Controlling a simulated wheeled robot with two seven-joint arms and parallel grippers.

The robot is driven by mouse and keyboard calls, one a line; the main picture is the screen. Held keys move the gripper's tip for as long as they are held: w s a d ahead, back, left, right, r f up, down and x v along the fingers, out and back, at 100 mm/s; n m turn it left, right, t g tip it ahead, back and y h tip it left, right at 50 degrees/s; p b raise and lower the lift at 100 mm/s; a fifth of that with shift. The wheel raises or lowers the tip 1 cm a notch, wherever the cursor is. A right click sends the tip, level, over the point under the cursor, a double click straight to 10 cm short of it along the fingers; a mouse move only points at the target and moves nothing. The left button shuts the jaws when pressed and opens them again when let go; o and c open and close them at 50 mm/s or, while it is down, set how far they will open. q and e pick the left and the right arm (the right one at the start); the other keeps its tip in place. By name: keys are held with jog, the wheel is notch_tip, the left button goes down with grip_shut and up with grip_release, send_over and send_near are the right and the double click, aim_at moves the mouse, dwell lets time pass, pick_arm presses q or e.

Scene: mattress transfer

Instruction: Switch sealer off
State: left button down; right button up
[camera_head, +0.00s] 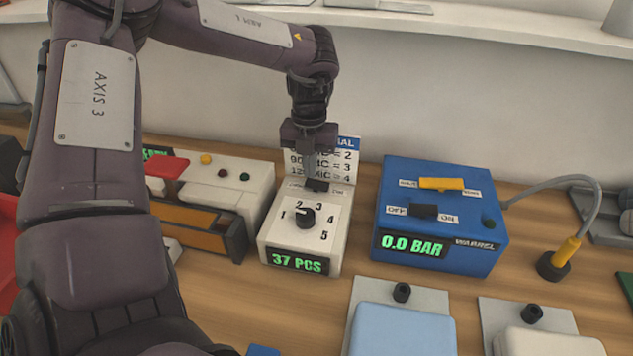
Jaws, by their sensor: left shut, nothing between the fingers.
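A white control box (331,248) stands mid-table with a green "37 PCS" display and a black dial (305,217) numbered 1 to 5. The dial's light mark appears to point up-left, near 2. At the box's back is a small black switch (317,185) on a label strip too small to read. My left gripper (319,178) is shut and empty, pointing down right at this switch; I cannot tell whether it touches. To the left is a white machine (236,180) with a red lever (168,177) and orange-brown bar, partly hidden by my left arm. My right gripper is not in view.
A blue box (440,225) reading "0.0 BAR", with yellow and black switches, stands to the right. A grey hose (585,180) with a yellow nozzle is beside it. Light blue (402,330) and off-white padded blocks are in front. A settings sign (340,162) stands behind the gripper.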

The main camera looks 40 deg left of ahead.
aim_at(310, 182)
pick_arm(q)
jog(key=shift+f+b, duration=0.75)
jog(key=shift+f, duration=0.2)
dwell(1.0)
jog(key=shift+r+p, duration=2.65)
jog(key=shift+r, duration=0.95)
jog(key=shift+f, duration=0.1)
